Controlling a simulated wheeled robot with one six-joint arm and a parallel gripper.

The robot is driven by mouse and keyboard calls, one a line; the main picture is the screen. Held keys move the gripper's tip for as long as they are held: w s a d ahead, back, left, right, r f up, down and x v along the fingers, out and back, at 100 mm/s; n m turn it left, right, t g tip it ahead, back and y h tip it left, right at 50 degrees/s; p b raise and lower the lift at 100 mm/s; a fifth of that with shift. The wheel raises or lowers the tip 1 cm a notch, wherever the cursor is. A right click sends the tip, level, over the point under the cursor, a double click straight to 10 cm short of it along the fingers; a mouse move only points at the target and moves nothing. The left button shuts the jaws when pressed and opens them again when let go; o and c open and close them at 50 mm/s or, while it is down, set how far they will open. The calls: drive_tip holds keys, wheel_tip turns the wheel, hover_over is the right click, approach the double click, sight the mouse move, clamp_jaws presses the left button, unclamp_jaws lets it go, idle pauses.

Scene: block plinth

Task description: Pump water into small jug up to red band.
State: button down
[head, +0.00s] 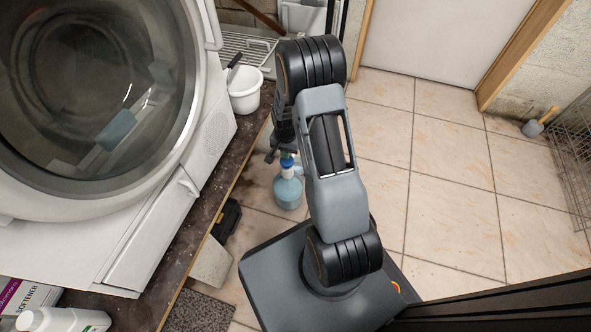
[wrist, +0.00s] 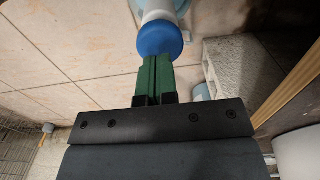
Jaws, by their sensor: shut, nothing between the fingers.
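A pale blue water bottle (head: 288,192) stands on the tiled floor right of the counter in the head view. Its pump has a white neck and a blue cap (wrist: 160,39), seen at the top of the wrist view. My gripper (wrist: 155,60) is shut, its green fingers together and empty, with the tips right at the cap. I cannot tell whether they touch it. In the head view my gripper (head: 286,155) is over the bottle's top, partly hidden by my arm. A pale bluish object (wrist: 202,92) shows partly beyond the fingers; I cannot tell if it is the jug. No red band is visible.
A grey concrete block (head: 211,262) stands by the counter's edge, and the block (wrist: 242,72) also shows in the wrist view. A washing machine (head: 152,222) and a white pot (head: 245,92) are on the counter. Tiled floor (head: 440,195) to the right is clear.

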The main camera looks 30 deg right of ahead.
drive_tip(key=shift+f, duration=0.25)
drive_tip(key=shift+f+b, duration=1.55)
drive_tip(key=shift+f, duration=0.45)
drive_tip(key=shift+r, duration=0.1)
drive_tip(key=shift+r+p, duration=1.9)
drive_tip(key=shift+r, duration=0.25)
wheel_tip(320, 180, up, 6)
drive_tip(key=p, duration=0.4)
drive_tip(key=shift+p, duration=0.4)
